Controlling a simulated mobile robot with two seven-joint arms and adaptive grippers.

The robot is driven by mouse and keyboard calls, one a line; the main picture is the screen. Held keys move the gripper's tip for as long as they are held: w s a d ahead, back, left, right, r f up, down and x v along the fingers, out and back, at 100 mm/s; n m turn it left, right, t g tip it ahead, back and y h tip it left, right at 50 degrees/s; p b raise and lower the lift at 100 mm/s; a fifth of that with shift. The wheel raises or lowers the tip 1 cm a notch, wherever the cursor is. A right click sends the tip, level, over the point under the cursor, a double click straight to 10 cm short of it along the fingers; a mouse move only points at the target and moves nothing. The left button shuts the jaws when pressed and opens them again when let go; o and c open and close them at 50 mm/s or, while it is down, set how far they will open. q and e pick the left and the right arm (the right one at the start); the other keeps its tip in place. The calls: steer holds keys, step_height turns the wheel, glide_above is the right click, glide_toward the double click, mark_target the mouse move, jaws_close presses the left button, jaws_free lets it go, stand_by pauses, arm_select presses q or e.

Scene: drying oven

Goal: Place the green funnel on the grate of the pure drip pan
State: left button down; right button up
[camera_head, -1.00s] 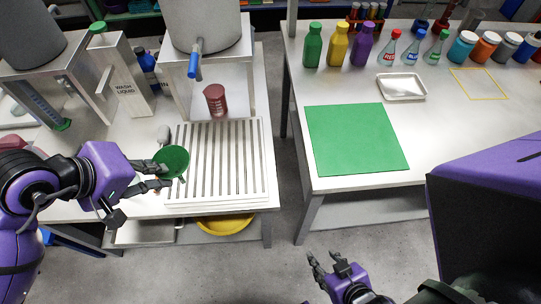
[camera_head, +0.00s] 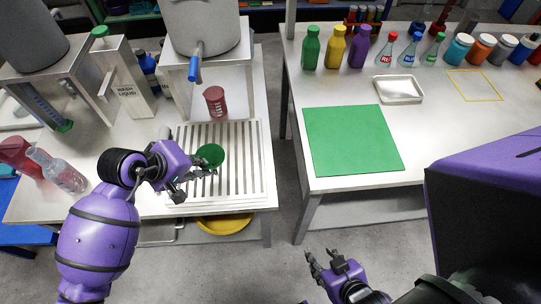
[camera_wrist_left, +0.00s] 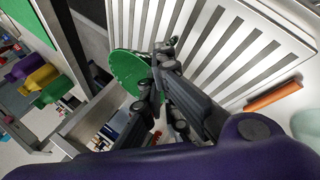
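The green funnel (camera_head: 210,155) is over the slatted grate of the metal drip pan (camera_head: 262,185), left of its middle. My left gripper (camera_head: 208,171) is at the funnel's near side, its fingers closed on it. In the left wrist view the funnel (camera_wrist_left: 128,72) shows its round green face beside the fingers (camera_wrist_left: 160,68), with the grate (camera_wrist_left: 225,45) behind. I cannot tell whether the funnel touches the grate; its lower part is hidden. My right gripper (camera_head: 332,268) is open and empty, low over the floor.
A dark red beaker (camera_head: 215,102) stands behind the pan, below a tank's blue tap (camera_head: 194,68). The right table holds a green mat (camera_head: 352,140), white tray (camera_head: 400,90) and several bottles.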

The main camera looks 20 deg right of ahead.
arm_select(q)
steer(key=shift+r, duration=0.1)
steer(key=c, duration=2.5)
jaws_free()
steer(key=shift+f, duration=0.25)
steer(key=o, duration=0.5)
steer(key=shift+r, duration=0.1)
